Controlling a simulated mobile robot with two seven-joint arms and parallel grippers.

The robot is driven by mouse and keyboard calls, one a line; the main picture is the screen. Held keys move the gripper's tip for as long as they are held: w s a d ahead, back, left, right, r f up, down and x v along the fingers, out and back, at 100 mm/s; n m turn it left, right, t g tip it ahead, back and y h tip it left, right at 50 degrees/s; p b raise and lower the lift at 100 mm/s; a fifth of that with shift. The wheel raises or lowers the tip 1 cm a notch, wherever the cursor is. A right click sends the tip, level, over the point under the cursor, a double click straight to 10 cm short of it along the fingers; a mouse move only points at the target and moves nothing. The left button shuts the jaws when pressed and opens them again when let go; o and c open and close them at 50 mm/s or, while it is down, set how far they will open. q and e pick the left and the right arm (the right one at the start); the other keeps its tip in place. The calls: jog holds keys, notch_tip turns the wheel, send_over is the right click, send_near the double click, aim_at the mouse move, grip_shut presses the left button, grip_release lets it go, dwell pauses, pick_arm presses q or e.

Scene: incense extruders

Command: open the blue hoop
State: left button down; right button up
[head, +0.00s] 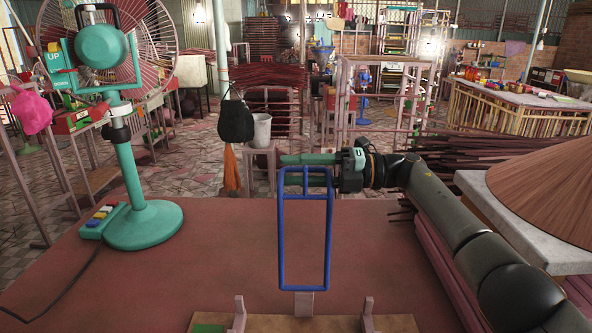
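The blue hoop (281,245) is a tall, narrow rectangular frame of blue bar. It stands upright above a wooden base (390,324) at the front of the red table, with a crossbar near its top. My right gripper (298,169) comes in from the right at the height of the hoop's top. Its green fingers point left, one above the other with a gap between them, and the hoop's top end overlaps this gap. I cannot tell whether the fingers touch the hoop. My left gripper is not in view.
A green fan (140,225) stands on the left of the red table (220,265), its cable running to the front left. A cone-shaped brown hat (548,190) lies on a pale table at the right. The tabletop between fan and hoop is clear.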

jog(key=d+b, duration=0.1)
jog(key=d, duration=1.1)
jog(key=shift+w+d+b, duration=0.2)
jog(key=shift+d+b, duration=0.05)
jog(key=shift+b, duration=0.15)
